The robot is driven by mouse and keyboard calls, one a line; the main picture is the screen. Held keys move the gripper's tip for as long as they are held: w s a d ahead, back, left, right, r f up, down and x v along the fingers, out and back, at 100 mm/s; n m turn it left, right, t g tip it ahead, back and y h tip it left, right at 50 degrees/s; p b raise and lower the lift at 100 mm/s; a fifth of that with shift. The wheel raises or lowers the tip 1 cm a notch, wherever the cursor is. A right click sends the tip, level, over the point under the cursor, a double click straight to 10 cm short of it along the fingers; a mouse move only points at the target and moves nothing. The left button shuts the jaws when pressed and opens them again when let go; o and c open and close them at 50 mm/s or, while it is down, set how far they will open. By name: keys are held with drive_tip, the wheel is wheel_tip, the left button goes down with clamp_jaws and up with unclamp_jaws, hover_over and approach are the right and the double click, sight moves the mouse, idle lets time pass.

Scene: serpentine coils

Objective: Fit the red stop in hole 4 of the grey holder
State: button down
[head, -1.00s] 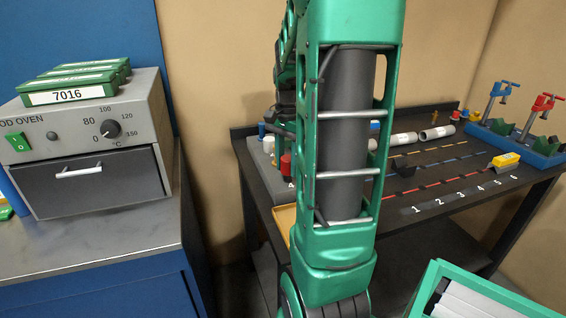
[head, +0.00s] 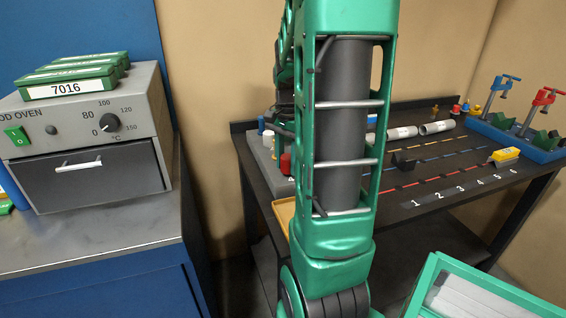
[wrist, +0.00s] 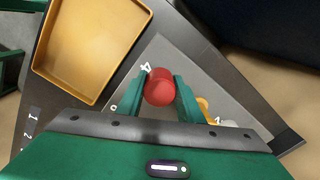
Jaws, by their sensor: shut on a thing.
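The red stop (wrist: 159,90) is a round red cylinder seen nearly end-on in the wrist view. My gripper (wrist: 160,92) has its two green fingers closed on either side of it. The grey holder (wrist: 192,62) lies below, and its mark 4 (wrist: 146,68) shows right beside the stop. In the head view the red stop (head: 286,163) looks upright at the near end of the grey holder (head: 283,185), partly behind my arm. The mouth of hole 4 is hidden under the stop, so I cannot tell how deep it sits.
An orange tray (wrist: 91,48) lies beside the holder. Yellow (wrist: 203,105) and white (wrist: 228,124) pieces stand near my right finger. The dark bench holds pale tubes (head: 436,128), a black notched block (head: 403,161), a yellow block (head: 505,155) and a blue clamp base (head: 540,152).

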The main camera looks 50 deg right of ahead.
drive_tip(key=shift+s+f, duration=0.1)
drive_tip(key=shift+f, duration=0.55)
drive_tip(key=c, duration=1.2)
unclamp_jaws()
drive_tip(key=shift+o, duration=0.2)
drive_tip(key=r, duration=1.1)
drive_tip(key=shift+w, duration=0.2)
drive_tip(key=shift+f, duration=0.1)
drive_tip(key=s+a+f+n, duration=0.2)
drive_tip(key=s+a+n, duration=0.2)
drive_tip(key=a, duration=0.1)
drive_tip(key=s+a+f+n, duration=0.3)
drive_tip(key=s+a+n, duration=0.1)
drive_tip(key=s+a, duration=0.1)
drive_tip(key=s+a+f+n, duration=0.2)
drive_tip(key=s+a+n, duration=0.1)
drive_tip(key=s+a, duration=0.2)
drive_tip(key=shift+a+f+n, duration=0.35)
drive_tip(key=shift+a+n, duration=0.05)
drive_tip(key=shift+a, duration=0.4)
